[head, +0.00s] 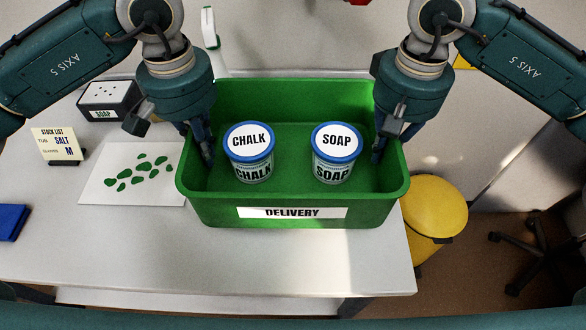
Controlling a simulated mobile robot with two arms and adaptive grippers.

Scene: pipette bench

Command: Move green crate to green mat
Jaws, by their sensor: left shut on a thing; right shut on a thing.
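The green crate (292,190), labelled DELIVERY, is in the middle of the head view, over the right part of the table. It holds a CHALK tub (249,170) and a SOAP tub (336,170), both upright with blue-rimmed lids. My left gripper (207,150) is shut on the crate's left wall. My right gripper (380,148) is shut on its right wall. I cannot tell whether the crate rests on the table or hangs just above it. A white mat with green spots (112,194) lies left of the crate; no plain green mat shows.
The white table (110,245) is clear in front of the crate. A black SOAP box (106,97), a STOCK LIST card (58,144) and a blue item (12,222) are at left. A white upright object (212,35) stands behind. A yellow bin (433,208) is beyond the right edge.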

